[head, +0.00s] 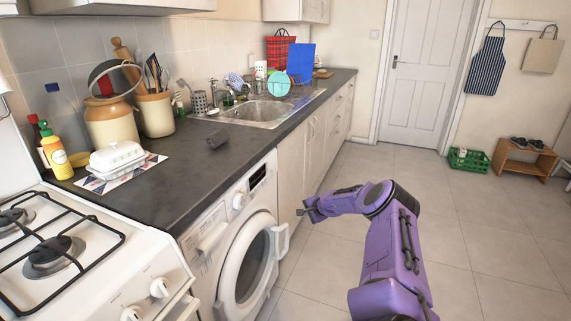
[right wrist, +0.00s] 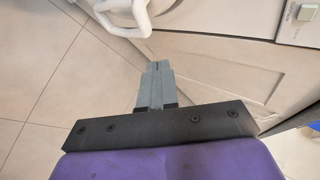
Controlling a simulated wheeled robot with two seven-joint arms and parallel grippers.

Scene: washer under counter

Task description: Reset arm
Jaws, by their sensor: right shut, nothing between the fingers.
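My right arm is purple and comes in from the lower right of the head view. Its gripper (head: 304,212) is in front of the cabinet doors, just right of the washer (head: 212,243). In the right wrist view the right gripper (right wrist: 156,66) has its fingers together with nothing between them. The washer's round door (head: 246,262) has a white handle (head: 279,241) on its right edge. A white curved handle also shows near the fingertips in the right wrist view (right wrist: 131,25). Whether the door is fully closed is hard to tell. My left gripper is not in view.
A dark counter (head: 187,178) runs above the washer, with a butter dish (head: 117,160), jars and a sink (head: 262,112). A gas stove (head: 87,254) stands at the left. The tiled floor (head: 478,235) is open at the right, up to a green crate (head: 469,160).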

